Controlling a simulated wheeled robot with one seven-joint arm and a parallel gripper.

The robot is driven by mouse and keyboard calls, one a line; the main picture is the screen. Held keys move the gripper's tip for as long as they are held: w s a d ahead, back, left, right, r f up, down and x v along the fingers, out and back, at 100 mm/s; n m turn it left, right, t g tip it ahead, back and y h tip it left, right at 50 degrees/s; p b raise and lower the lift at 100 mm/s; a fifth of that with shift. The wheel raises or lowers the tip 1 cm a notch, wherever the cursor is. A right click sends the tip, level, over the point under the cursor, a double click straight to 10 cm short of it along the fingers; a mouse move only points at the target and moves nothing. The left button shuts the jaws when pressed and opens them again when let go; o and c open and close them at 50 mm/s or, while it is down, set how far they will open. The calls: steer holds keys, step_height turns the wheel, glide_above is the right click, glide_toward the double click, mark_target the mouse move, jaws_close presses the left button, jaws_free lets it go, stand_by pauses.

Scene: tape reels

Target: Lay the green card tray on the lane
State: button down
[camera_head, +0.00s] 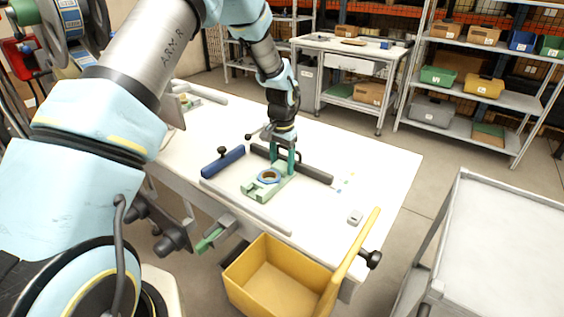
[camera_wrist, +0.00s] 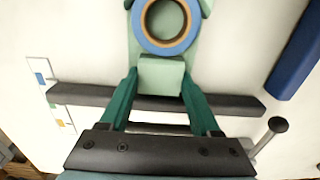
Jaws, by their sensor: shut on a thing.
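The green card tray (camera_head: 254,188) is pale green, with a blue and orange ring (camera_head: 269,176) sitting on it. It is near the middle of the white table (camera_head: 375,160); I cannot tell whether it touches the top. My gripper (camera_head: 283,168) points down with its teal fingers shut on the tray's raised end block. The wrist view shows this block (camera_wrist: 160,75) between the fingertips (camera_wrist: 160,80), with the ring (camera_wrist: 165,25) beyond it. I cannot tell which part of the table is the lane.
A dark bar (camera_head: 315,174) lies close behind the tray, passing under the fingers in the wrist view. A blue bar (camera_head: 222,161) lies left, a pale rail (camera_head: 245,207) in front. A small grey block (camera_head: 355,217) is right. A yellow bin (camera_head: 270,282) stands by the front edge.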

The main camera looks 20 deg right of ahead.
steer(key=shift+f, duration=0.1)
steer(key=shift+c, duration=0.5)
jaws_free()
step_height(320, 180, up, 12)
steer(key=b, duration=0.3)
stand_by(0.3)
